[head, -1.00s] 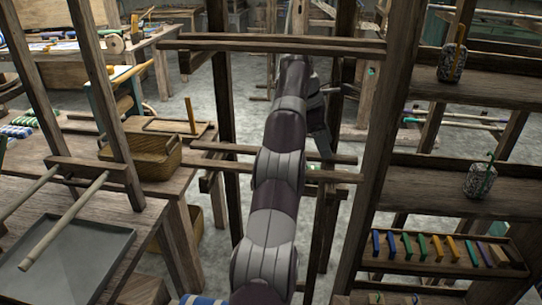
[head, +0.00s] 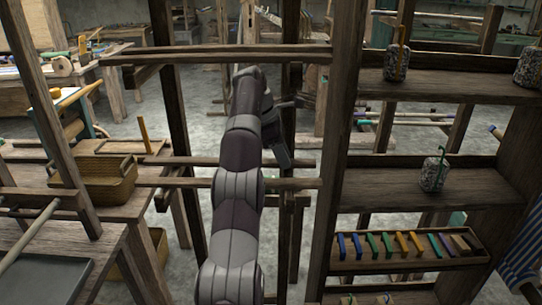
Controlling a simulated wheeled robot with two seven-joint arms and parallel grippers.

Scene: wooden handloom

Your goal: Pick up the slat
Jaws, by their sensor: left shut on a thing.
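My left gripper (head: 296,103) is at the end of the grey and dark arm that rises through the middle of the head view. It is beside an upright post of the wooden frame, below the upper crossbar and above the lower rails. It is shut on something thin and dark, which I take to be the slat. The slat's outline is hard to tell from the gripper and the dark wood behind it. My right gripper is not in view.
An upper crossbar (head: 215,54) and lower rails (head: 225,161) cross near my arm. A basket (head: 107,179) is on the left table.

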